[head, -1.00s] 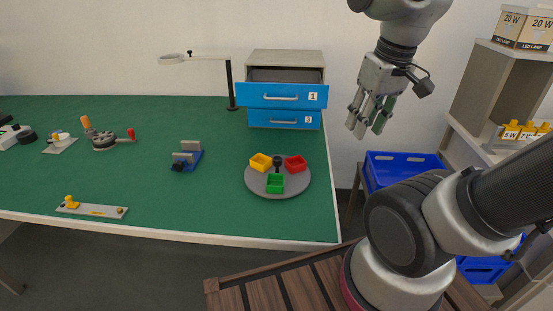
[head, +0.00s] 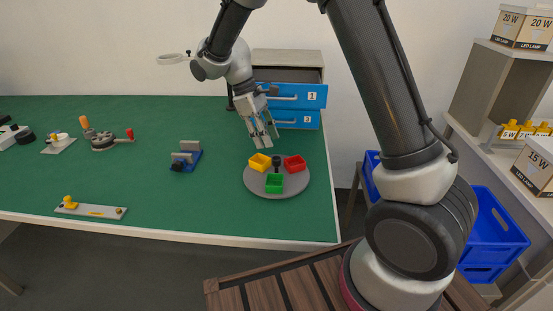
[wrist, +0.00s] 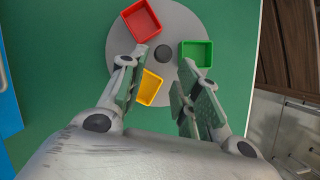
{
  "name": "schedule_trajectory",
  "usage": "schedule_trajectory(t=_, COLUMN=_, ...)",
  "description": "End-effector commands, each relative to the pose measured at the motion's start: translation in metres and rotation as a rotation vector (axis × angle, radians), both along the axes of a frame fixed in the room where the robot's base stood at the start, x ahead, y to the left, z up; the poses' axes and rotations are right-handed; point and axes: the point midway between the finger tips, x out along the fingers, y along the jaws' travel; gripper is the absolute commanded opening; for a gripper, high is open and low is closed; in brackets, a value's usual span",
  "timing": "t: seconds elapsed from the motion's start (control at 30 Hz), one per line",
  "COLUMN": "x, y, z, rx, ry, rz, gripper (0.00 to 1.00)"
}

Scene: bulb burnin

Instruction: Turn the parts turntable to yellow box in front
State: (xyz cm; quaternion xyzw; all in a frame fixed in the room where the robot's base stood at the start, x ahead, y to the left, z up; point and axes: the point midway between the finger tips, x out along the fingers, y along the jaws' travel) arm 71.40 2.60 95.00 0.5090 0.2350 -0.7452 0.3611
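The parts turntable (head: 290,191) is a grey round disc on the green table, with a dark central knob (head: 276,161). It carries a yellow box (head: 259,162) at the back left, a red box (head: 294,163) at the back right and a green box (head: 274,184) at the front. My gripper (head: 265,142) is above the turntable's back edge, pointing down, near the yellow box. In the wrist view my gripper (wrist: 158,84) is open, its fingers apart. The yellow box (wrist: 149,88) shows between them, partly hidden by the left finger. Nothing is held.
A drawer unit (head: 288,62) with blue fronts stands behind the turntable, its top drawer pulled out. A blue clamp-like fixture (head: 187,158) is to the left.

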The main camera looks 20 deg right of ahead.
Motion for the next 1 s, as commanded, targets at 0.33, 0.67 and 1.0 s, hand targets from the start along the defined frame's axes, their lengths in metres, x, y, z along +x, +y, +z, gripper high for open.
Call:
schedule_trajectory(t=0.33, x=-0.017, y=-0.017, z=-0.043, rx=-0.001, ry=0.026, rz=0.027, gripper=0.32)
schedule_trajectory(t=0.67, x=-0.024, y=-0.027, z=-0.072, rx=0.000, ry=0.023, rz=0.026, gripper=0.32)
schedule_trajectory(t=1.0, x=-0.024, y=-0.027, z=-0.073, rx=0.001, ry=0.022, rz=0.025, gripper=0.12)
